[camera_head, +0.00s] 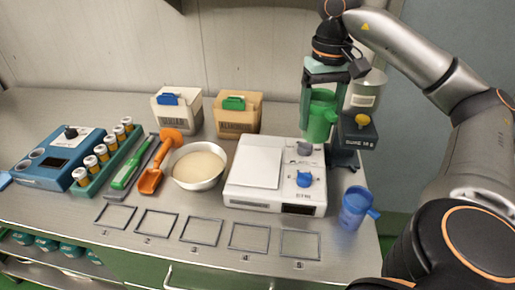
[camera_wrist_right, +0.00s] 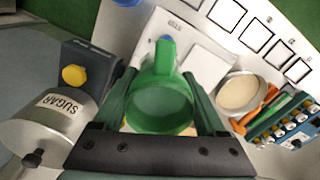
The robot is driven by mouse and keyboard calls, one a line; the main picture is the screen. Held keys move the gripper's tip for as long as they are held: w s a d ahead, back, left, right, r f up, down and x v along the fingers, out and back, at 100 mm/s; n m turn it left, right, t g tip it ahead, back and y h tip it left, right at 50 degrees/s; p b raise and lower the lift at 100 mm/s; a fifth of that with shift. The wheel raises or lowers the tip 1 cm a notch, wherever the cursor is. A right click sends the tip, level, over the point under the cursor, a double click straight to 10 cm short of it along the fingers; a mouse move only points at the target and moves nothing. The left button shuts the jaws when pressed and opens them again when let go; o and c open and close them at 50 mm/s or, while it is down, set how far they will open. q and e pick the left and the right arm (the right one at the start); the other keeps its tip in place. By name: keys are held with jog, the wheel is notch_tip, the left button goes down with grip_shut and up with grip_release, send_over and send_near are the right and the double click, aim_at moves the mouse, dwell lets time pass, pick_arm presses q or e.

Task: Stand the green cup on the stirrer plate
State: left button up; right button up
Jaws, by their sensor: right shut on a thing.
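The green cup (camera_head: 320,122) is held upright by my right gripper (camera_head: 322,88), at the back right of the white stirrer plate. In the right wrist view the green cup (camera_wrist_right: 160,105) sits between the two fingers of my right gripper (camera_wrist_right: 160,110), its handle pointing away. The stirrer plate (camera_head: 258,162) is a white box with a square top and a blue knob; its top is bare. It shows in part beyond the cup in the wrist view (camera_wrist_right: 206,62). Whether the cup's base touches anything is hard to tell. My left gripper is not in view.
A blue cup (camera_head: 354,207) stands right of the stirrer plate. A dark box with a yellow knob (camera_head: 359,130) and a sugar canister (camera_head: 366,90) stand behind right. A bowl (camera_head: 197,166) and orange scoop (camera_head: 151,180) lie left. Marked squares (camera_head: 249,237) in front are empty.

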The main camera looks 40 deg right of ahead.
jog(key=w+a+f, duration=0.2)
jog(key=w+f, duration=0.1)
jog(key=w, duration=0.1)
jog(key=w+a+f+b, duration=0.1)
jog(key=w+a+f, duration=0.1)
jog(key=w+f, duration=0.1)
jog(key=w+a+f+b, duration=0.1)
jog(key=w+a+f, duration=0.1)
jog(key=w, duration=0.3)
jog(key=shift+f, duration=0.6)
jog(key=shift+w+f, duration=0.15)
jog(key=shift+f, duration=1.65)
jog(key=shift+f+b, duration=0.2)
jog(key=shift+b, duration=0.1)
jog(key=o, duration=1.6)
jog(key=shift+c, duration=0.2)
jog(key=shift+r, duration=0.2)
